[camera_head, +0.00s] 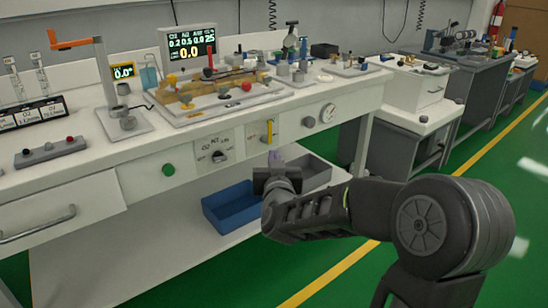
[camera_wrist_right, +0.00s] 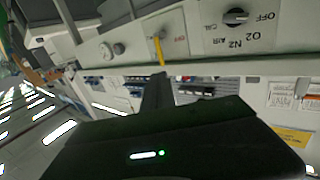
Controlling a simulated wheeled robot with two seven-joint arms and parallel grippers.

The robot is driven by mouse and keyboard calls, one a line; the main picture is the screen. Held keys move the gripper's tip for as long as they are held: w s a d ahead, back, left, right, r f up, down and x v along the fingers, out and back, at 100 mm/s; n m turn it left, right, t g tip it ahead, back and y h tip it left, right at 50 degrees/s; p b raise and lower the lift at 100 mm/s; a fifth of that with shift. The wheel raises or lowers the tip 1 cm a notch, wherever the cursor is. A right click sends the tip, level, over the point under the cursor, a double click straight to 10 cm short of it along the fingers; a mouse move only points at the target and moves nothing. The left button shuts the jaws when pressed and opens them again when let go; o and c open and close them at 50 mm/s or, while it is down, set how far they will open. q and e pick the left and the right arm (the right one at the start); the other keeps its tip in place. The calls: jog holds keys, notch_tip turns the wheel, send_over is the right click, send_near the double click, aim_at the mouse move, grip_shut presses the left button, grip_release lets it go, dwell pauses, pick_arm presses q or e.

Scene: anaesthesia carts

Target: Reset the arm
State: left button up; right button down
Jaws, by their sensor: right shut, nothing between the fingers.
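My right arm comes in from the lower right in the head view, and its gripper (camera_head: 276,168) is in front of the cart's front panel, above the lower shelf. The gripper is shut and empty, close to the yellow lever (camera_head: 269,131) but apart from it as far as I can tell. In the right wrist view the dark gripper (camera_wrist_right: 157,92) points toward the panel, with the yellow lever (camera_wrist_right: 160,49) just beyond it. The selector knob (camera_wrist_right: 236,16) marked O2, N2, AIR is beside the lever; it also shows in the head view (camera_head: 219,156). My left gripper is not in view.
A white cart top (camera_head: 150,135) carries a wooden board with parts, a display (camera_head: 190,46) and a stand with an orange arm (camera_head: 75,43). A blue bin (camera_head: 230,208) and a grey bin (camera_head: 308,172) sit on the lower shelf. Green floor is open at right.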

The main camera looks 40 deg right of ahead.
dwell(0.5)
jog(key=s+a+f+n+g+y, duration=0.15)
jog(key=a+f+y, duration=0.35)
jog(key=a+f, duration=0.65)
jog(key=a+f+n+g+y, duration=0.1)
jog(key=a+f+g+y, duration=0.25)
jog(key=a+f, duration=0.8)
jog(key=s+a+f+n+g+y, duration=0.1)
jog(key=s+a+f+g+y, duration=0.15)
jog(key=s+a+f, duration=0.4)
jog(key=s+a+f+n+g+y, duration=0.1)
jog(key=s+a+f+g, duration=0.2)
jog(key=s+f, duration=0.65)
jog(key=s+a+f+n+g+y, duration=0.1)
jog(key=s+a+f+g+y, duration=0.15)
jog(key=s+a+f, duration=0.4)
jog(key=s+r+p, duration=0.2)
jog(key=r+p, duration=1)
jog(key=p, duration=0.1)
jog(key=s+r+p, duration=0.2)
jog(key=r+p, duration=1)
jog(key=p, duration=0.1)
jog(key=shift+a+g+p, duration=0.35)
jog(key=shift+g+p, duration=0.05)
